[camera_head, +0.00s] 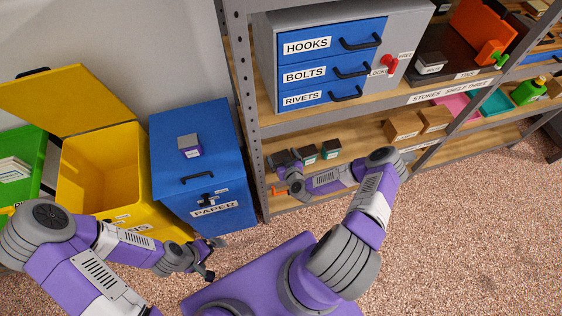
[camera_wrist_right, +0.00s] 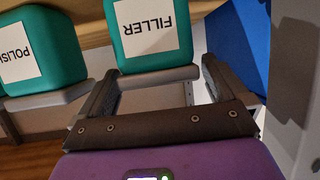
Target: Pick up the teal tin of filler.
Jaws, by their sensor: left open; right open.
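The teal tin of filler (camera_wrist_right: 155,28) is at the top middle of the right wrist view. Its white FILLER label appears upside down, and a grey band lies along its lower edge in the picture. My right gripper (camera_wrist_right: 155,88) is open, its two fingers at either side of the tin's grey end; contact is not clear. A teal POLISH tin (camera_wrist_right: 42,45) stands beside it. In the head view, my right gripper (camera_head: 286,170) is at the lower shelf beside small dark-topped tins; which is the filler I cannot tell there. My left gripper (camera_head: 207,262) is open and empty, low in front of the bins.
A grey shelf post (camera_head: 247,100) and the blue paper bin (camera_head: 235,165) are close left of my right gripper. A blue drawer cabinet (camera_head: 330,65) stands on the shelf above. Cardboard boxes (camera_head: 403,127) sit further right. A purple-grey box (camera_head: 190,146) rests on the blue bin.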

